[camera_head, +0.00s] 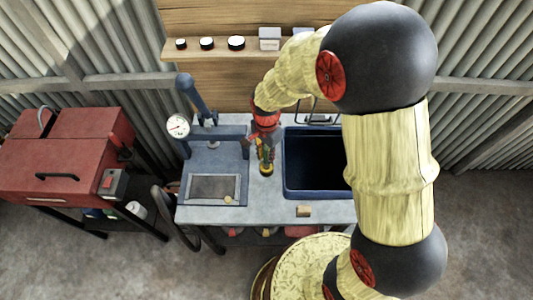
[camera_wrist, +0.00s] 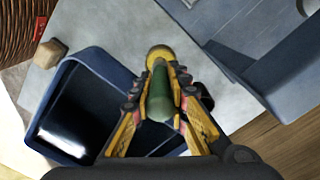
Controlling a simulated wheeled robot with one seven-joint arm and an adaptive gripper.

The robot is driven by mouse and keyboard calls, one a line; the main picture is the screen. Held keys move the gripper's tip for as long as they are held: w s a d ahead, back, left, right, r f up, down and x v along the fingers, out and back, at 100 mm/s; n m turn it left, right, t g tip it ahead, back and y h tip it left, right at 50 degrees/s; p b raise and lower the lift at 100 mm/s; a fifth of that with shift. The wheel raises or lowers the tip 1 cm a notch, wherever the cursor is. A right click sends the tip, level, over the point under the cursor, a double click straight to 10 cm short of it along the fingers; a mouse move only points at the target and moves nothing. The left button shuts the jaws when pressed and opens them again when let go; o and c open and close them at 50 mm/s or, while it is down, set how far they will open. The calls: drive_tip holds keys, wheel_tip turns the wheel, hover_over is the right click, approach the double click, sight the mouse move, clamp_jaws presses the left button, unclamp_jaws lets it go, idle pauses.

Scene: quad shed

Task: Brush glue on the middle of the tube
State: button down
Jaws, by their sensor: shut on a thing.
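My gripper (camera_head: 266,149) is over the bench, left of the blue basin, pointing down. In the wrist view, my gripper (camera_wrist: 160,90) is shut on a green handle (camera_wrist: 159,97), which looks like the brush's. A round yellow piece (camera_wrist: 159,54) shows at the handle's far end; it also shows below my gripper in the head view (camera_head: 266,170). I cannot tell whether it is part of the brush or a pot under it. Bristles and glue are not visible. A dark loop (camera_head: 174,216) hangs at the bench's left edge and may be the tube; I cannot tell.
A blue press with a gauge (camera_head: 178,126) stands at the bench's left, behind a framed grey plate (camera_head: 214,188). A dark blue basin (camera_head: 288,180) is on the right. A small wooden block (camera_head: 304,211) lies near the front edge. A red cabinet (camera_head: 62,160) stands left.

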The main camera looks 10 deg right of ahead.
drive_tip(key=shift+r+p, duration=2.3)
drive_tip(key=shift+r, duration=1.1)
